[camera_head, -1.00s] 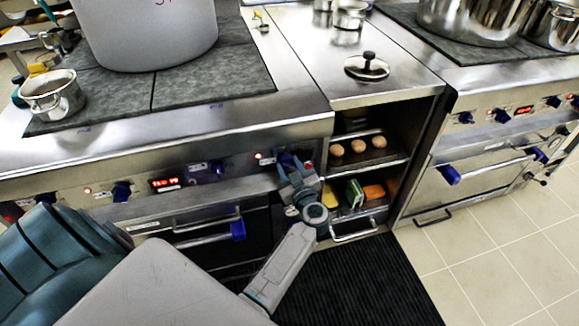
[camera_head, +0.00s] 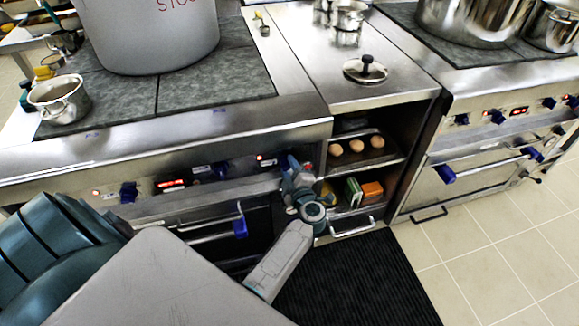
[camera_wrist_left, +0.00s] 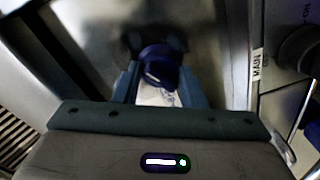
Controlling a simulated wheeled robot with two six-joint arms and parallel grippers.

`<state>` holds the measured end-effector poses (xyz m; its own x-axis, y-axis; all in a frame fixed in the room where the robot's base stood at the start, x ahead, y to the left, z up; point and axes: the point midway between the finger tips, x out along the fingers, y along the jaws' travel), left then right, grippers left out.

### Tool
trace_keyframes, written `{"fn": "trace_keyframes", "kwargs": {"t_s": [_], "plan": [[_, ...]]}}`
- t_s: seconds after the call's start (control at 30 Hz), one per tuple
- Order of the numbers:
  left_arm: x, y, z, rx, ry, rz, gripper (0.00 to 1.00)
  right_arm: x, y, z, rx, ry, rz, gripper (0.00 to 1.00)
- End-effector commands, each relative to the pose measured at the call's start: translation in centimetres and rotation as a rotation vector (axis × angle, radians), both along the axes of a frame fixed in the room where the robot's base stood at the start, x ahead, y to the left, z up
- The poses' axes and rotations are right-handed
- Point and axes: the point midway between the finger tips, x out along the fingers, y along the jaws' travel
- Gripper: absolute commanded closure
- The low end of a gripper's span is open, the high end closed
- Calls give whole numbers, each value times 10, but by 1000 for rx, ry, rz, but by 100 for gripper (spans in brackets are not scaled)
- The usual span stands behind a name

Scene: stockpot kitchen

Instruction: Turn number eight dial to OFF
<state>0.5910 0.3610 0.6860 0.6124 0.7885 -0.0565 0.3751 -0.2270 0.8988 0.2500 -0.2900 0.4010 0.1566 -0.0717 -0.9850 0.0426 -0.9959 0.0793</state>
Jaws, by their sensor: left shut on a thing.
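A blue dial (camera_wrist_left: 158,68) sits on the steel front panel, at the right end of the left stove's row of dials. My left gripper (camera_head: 289,164) reaches this panel end in the head view, and in the wrist view its two fingers are shut on the dial, one on each side. The dial is mostly hidden behind the gripper in the head view. Its number and pointer setting cannot be read. Other blue dials stand further left, one near the middle (camera_head: 221,171) and one at the left (camera_head: 128,193). My right gripper is out of view.
Below the panel, an oven handle (camera_head: 205,224) sticks out. Right of the gripper is an open cabinet with eggs (camera_head: 356,146) and boxes (camera_head: 372,191). A large stockpot (camera_head: 150,40) and small pot (camera_head: 59,99) stand on the stove. A black mat (camera_head: 365,280) covers the floor.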

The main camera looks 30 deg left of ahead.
Motion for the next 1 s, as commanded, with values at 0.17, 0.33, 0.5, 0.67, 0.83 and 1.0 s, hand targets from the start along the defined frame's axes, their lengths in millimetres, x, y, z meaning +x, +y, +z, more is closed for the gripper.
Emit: {"fn": "trace_keyframes", "kwargs": {"t_s": [0.17,0.33,0.5,0.67,0.83,1.0], "plan": [[0,0,1,-108,-127,-1,86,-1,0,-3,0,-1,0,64],[-1,1,0,-214,-250,0,86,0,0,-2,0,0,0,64],[-1,1,-1,-317,-374,-1,86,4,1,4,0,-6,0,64],[-1,1,-1,-416,-488,-1,86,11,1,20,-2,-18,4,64],[-1,1,-1,-509,-598,0,86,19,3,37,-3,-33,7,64],[-1,1,-2,-585,-686,0,86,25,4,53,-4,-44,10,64]]}}
